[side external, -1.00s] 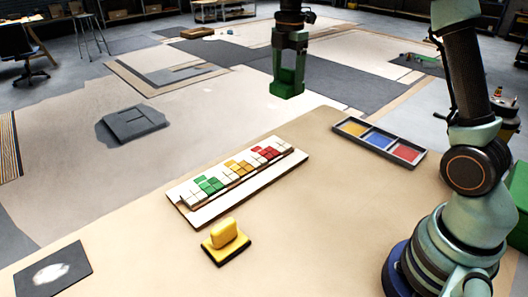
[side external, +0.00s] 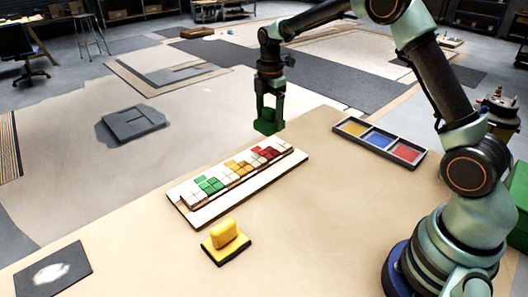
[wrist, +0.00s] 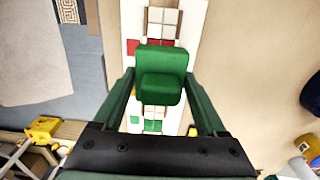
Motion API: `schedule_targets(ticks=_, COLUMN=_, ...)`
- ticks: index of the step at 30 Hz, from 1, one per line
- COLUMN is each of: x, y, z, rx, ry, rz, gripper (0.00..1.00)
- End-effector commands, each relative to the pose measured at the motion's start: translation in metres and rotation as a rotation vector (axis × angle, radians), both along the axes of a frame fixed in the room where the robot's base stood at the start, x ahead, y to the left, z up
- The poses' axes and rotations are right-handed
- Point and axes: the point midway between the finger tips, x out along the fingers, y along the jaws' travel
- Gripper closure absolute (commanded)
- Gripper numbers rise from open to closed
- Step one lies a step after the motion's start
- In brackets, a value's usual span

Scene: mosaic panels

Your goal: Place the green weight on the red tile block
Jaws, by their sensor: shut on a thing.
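My gripper (side external: 270,98) is shut on the green weight (side external: 267,122) and holds it in the air above the far right end of the mosaic panel (side external: 225,207). The weight also shows between the fingers in the wrist view (wrist: 160,88). The red tile block (side external: 266,153) lies on the panel below the weight, with a visible gap in the side view. In the wrist view the weight hides much of the panel, and red tiles (wrist: 133,47) show at its left edge. Green tiles (side external: 209,184) and yellow tiles (side external: 238,168) lie nearer the panel's left end.
A yellow weight with a handle (side external: 225,238) stands in front of the panel. A tray (side external: 422,160) with yellow, blue and red compartments lies to the right. A dark card with a white patch (side external: 57,270) is at the lower left. The table between panel and tray is clear.

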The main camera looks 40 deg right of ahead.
Motion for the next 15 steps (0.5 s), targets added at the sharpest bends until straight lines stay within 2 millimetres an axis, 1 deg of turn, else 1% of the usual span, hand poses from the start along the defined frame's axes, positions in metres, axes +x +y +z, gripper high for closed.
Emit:
schedule_targets(ticks=1, x=0.000, y=0.000, z=-0.010, rx=0.000, ry=0.000, rz=0.000, gripper=1.00)
schedule_targets(ticks=4, x=0.000, y=0.000, z=-0.025, rx=0.000, ry=0.000, rz=0.000, gripper=1.00)
schedule_targets(ticks=6, x=0.001, y=0.000, z=-0.031, rx=0.000, ry=-0.002, rz=0.000, gripper=1.00)
schedule_targets(ticks=11, x=0.001, y=0.000, z=-0.038, rx=0.000, ry=-0.003, rz=0.000, gripper=1.00)
schedule_targets(ticks=15, x=0.000, y=0.000, z=-0.053, rx=0.000, ry=-0.001, rz=0.000, gripper=1.00)
